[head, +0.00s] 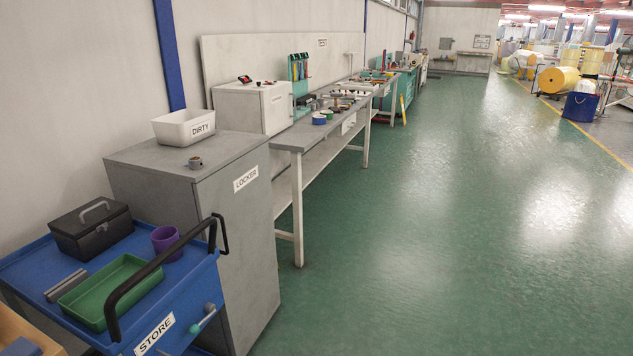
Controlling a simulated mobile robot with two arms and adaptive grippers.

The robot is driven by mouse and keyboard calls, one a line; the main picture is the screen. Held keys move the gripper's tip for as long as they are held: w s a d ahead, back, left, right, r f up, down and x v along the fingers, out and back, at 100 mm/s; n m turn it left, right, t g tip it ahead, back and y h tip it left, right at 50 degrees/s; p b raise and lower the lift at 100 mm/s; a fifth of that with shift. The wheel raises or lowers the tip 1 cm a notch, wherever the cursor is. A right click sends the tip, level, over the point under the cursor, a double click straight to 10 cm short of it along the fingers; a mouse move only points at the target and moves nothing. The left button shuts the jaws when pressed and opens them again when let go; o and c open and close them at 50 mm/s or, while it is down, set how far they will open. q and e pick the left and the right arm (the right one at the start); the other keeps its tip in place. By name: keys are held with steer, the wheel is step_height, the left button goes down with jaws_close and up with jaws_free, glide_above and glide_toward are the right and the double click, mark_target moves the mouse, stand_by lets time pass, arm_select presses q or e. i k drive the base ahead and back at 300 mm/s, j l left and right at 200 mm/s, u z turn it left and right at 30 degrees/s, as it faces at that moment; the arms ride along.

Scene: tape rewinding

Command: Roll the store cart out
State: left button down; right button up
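The blue store cart (28,267) stands at the lower left, its front marked STORE. A black push handle (148,268) rises at its right side. On its top are a dark grey toolbox (92,230), a purple cup (167,241), a green tray (112,287) and grey bars (66,285). The cart stands close in front of the grey locker (232,235); I cannot tell whether they touch. A teal-tipped part (204,317) sticks out from the cart's front. Neither of my grippers is in view.
A long workbench (297,180) runs along the left wall. The green floor (430,240) to the right is clear. A wooden edge (20,330) shows at the lower left corner.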

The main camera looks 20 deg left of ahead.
mark_target(41, 274)
steer(key=u, duration=1.45)
